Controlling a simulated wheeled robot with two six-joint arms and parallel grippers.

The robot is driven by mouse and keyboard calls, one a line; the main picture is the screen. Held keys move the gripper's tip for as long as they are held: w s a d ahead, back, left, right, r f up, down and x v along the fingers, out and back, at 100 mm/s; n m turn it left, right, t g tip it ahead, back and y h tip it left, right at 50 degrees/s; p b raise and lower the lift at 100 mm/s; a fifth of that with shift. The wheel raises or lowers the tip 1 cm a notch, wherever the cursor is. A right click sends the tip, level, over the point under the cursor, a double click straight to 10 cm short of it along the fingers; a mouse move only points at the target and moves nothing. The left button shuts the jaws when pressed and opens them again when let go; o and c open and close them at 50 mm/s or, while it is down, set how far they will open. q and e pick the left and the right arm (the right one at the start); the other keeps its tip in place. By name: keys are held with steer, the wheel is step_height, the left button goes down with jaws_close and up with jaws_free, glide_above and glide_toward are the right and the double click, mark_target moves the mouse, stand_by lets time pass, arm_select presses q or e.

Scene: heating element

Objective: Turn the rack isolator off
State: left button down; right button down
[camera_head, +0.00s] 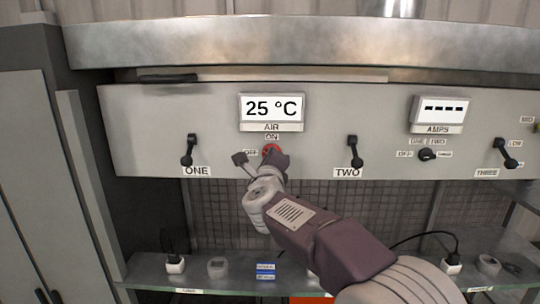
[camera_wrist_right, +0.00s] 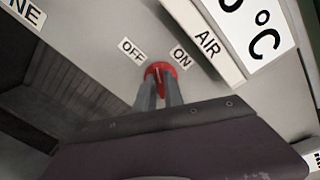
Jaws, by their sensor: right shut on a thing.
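The red rotary isolator knob (camera_head: 271,149) is on the grey panel below the AIR display, with ON above it and OFF to its left. In the right wrist view the red knob (camera_wrist_right: 160,72) has the OFF label (camera_wrist_right: 131,49) at its upper left and the ON label (camera_wrist_right: 181,55) at its upper right. My right gripper (camera_wrist_right: 160,93) is shut on the knob, one grey finger on each side of its grip. In the head view my right gripper (camera_head: 268,157) partly covers the knob. The knob's exact pointing is hard to read. My left gripper is not in view.
Black levers ONE (camera_head: 189,150), TWO (camera_head: 354,152) and THREE (camera_head: 507,153) are on the same panel. The temperature display (camera_head: 271,107) reads 25 °C. A black selector (camera_head: 427,155) sits below the AMPS display (camera_head: 440,110). A shelf (camera_head: 215,283) with plugs runs below.

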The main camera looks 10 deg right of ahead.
steer(key=n+p, duration=0.1)
steer(key=n, duration=0.5)
steer(key=shift+f+p, duration=0.15)
steer(key=shift+p, duration=0.25)
steer(key=shift+n, duration=0.3)
steer(key=c, duration=1.4)
jaws_free()
steer(key=shift+c, duration=0.2)
steer(key=shift+s+a, duration=0.1)
steer(key=b+v, duration=0.3)
steer(key=v, duration=0.5)
steer(key=shift+s, duration=0.35)
